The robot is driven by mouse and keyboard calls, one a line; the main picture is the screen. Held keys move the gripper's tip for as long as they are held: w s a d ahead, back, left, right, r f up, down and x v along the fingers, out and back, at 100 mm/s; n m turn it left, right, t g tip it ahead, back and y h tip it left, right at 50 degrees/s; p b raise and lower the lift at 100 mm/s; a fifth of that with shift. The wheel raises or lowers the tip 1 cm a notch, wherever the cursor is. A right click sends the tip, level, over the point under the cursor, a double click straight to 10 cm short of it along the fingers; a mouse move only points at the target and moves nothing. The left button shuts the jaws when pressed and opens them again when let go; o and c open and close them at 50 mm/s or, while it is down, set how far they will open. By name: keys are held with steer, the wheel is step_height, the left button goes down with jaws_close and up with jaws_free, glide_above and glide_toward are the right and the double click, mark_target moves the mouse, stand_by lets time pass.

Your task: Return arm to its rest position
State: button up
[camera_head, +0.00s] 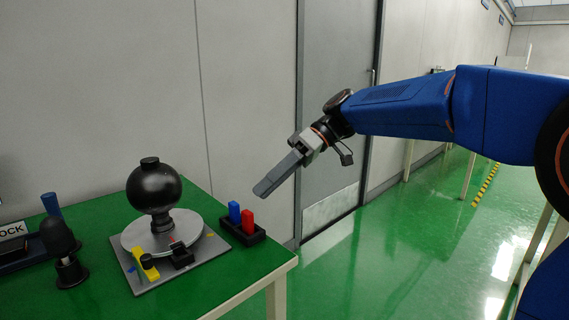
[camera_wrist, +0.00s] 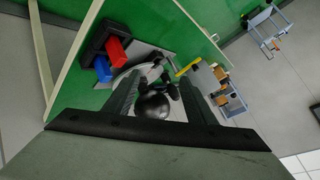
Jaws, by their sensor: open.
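My blue arm (camera_head: 405,107) reaches in from the right in the head view. My gripper (camera_head: 266,187) points down and to the left, above and to the right of the green table. In the wrist view its two dark fingers (camera_wrist: 160,95) stand apart with nothing held between them. The black ball device (camera_head: 153,187) on its round grey plate lies beyond the fingertips, clear of them.
The green table (camera_head: 225,283) ends below my gripper. A black holder (camera_head: 242,233) with a blue and a red block stands near its right edge. A grey door (camera_head: 335,110) and wall stand behind. The green floor (camera_head: 400,245) to the right looks free.

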steer(key=s+d+f+m+t+h, duration=0.3)
steer(key=s+d+f+m, duration=0.2)
steer(key=d, duration=0.6)
steer(key=s+d+f+m+t+h, duration=0.3)
steer(key=s+d+f+m, duration=0.2)
steer(key=s+d+f, duration=0.3)
steer(key=s+d+f+m+t+h, duration=0.3)
steer(key=s+d+f, duration=0.4)
steer(key=d, duration=0.6)
steer(key=shift+s+d+f+m+h, duration=0.35)
steer(key=shift+s+m, duration=0.35)
steer(key=shift+m, duration=0.2)
